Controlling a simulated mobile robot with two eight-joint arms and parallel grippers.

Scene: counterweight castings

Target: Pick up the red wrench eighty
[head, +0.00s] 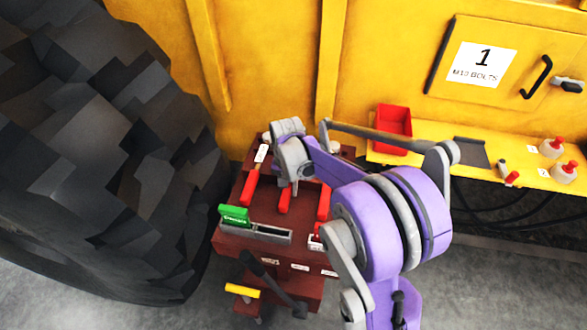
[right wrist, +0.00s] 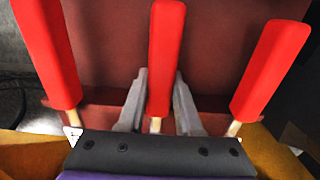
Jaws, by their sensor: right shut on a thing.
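Three tools with red handles lie side by side on the dark red cart (head: 228,240). In the right wrist view they are the left handle (right wrist: 45,50), the middle wrench (right wrist: 163,55) and the right handle (right wrist: 272,68). My right gripper (right wrist: 159,80) is shut on the middle wrench, one finger on each side of it near the pale shaft. In the head view my right gripper (head: 291,188) reaches down over the middle handle (head: 285,202). The left handle (head: 250,188) and right handle (head: 323,203) stand clear of the fingers. I cannot read an eighty marking. My left gripper is not in view.
A green box (head: 234,214) and a grey rail (head: 270,235) lie at the cart's front. A huge black tyre (head: 100,150) stands close on the left. A yellow ledge (head: 525,174) at right holds a red bin (head: 393,125) and red-topped knobs.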

